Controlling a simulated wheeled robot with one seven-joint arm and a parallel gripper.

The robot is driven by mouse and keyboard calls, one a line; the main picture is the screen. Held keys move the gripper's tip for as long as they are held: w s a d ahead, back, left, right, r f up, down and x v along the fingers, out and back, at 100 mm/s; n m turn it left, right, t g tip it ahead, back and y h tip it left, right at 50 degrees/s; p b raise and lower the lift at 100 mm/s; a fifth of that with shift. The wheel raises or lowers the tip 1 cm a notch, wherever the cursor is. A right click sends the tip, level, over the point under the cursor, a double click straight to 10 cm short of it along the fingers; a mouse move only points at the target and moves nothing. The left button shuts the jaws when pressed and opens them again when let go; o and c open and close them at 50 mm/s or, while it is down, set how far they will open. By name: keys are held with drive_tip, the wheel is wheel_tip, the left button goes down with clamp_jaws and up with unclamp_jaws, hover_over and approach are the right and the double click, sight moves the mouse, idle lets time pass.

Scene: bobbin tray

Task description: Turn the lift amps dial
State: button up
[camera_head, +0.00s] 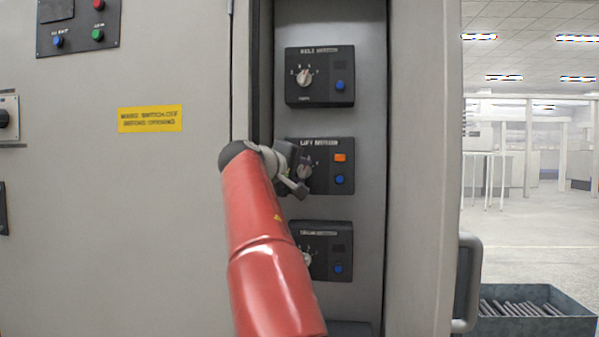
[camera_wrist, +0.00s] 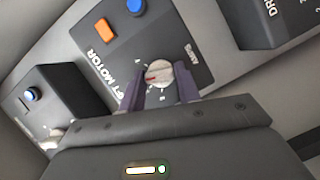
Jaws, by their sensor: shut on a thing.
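The lift motor unit is a dark box (camera_head: 331,150) in the middle of the column, with an orange button and a blue button. Its amps dial (camera_head: 305,171) is a pale round knob, partly hidden by my gripper in the head view. In the wrist view the dial (camera_wrist: 158,74) shows a red mark on its face, and the lettering "LIFT MOTOR" and "AMPS" lies around it. My gripper (camera_wrist: 160,92) has one finger on each side of the dial and is shut on it. The head view shows my gripper (camera_head: 300,175) in front of the unit.
A similar unit (camera_head: 319,62) with a dial sits above, and another (camera_head: 335,265) sits below. A large cabinet door (camera_head: 170,230) with a yellow label (camera_head: 150,119) is at left. A handle (camera_head: 467,283) and a bin of rods (camera_head: 560,328) are at right.

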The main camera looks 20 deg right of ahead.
drive_tip(key=o, duration=1)
drive_tip(key=b+v, duration=0.1)
drive_tip(key=v, duration=0.6)
drive_tip(key=shift+s+a+b, duration=0.25)
drive_tip(key=shift+a+b, duration=0.05)
drive_tip(key=shift+b, duration=0.1)
